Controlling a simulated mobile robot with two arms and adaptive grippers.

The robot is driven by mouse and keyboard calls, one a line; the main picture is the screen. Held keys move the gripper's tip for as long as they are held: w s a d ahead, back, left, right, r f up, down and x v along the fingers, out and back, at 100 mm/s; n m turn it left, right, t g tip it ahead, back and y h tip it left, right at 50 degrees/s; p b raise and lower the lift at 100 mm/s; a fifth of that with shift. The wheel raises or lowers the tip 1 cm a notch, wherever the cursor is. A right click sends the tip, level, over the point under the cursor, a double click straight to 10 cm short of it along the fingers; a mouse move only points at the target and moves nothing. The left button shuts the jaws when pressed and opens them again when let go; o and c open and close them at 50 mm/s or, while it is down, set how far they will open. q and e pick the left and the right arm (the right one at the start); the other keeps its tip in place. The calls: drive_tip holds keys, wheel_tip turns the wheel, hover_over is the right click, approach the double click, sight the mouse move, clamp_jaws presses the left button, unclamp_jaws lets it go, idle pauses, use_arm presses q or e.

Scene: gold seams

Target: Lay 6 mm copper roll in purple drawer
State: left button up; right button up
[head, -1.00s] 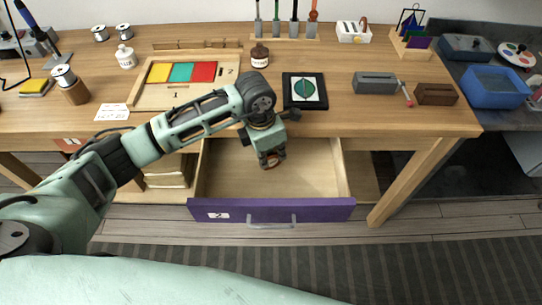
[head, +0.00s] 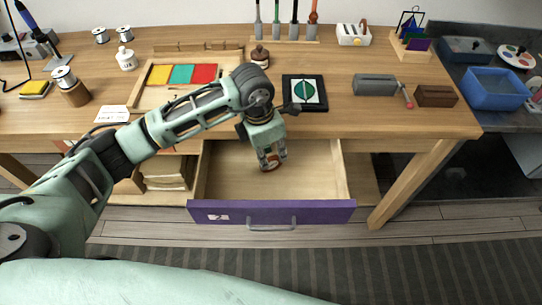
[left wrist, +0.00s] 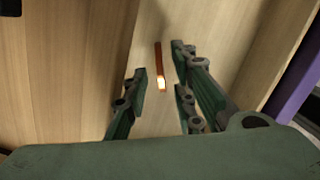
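The purple drawer (head: 335,211) is pulled out below the table, its front marked 2. My left gripper (head: 271,162) points down into it, over its pale wood floor. In the left wrist view the copper roll (left wrist: 159,66) is a thin copper-coloured strip with a bright end, apparently lying on the drawer floor. It shows between the fingers of my left gripper (left wrist: 162,92), with a gap on each side, so the gripper is open. In the head view the roll is mostly hidden by the fingers. My right gripper is not in view.
The tabletop edge (head: 400,130) overhangs the back of the drawer. On the table are a tray with coloured squares (head: 137,100), a black board with a green disc (head: 322,105), a brown bottle (head: 260,55) and grey and brown blocks (head: 436,96). The drawer's right side is clear.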

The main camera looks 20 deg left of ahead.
use_arm(q)
wheel_tip(320, 180, up, 9)
drive_tip(key=s+a, duration=0.1)
drive_tip(key=shift+r+b, duration=0.2)
drive_tip(key=shift+b, duration=0.25)
idle(1.0)
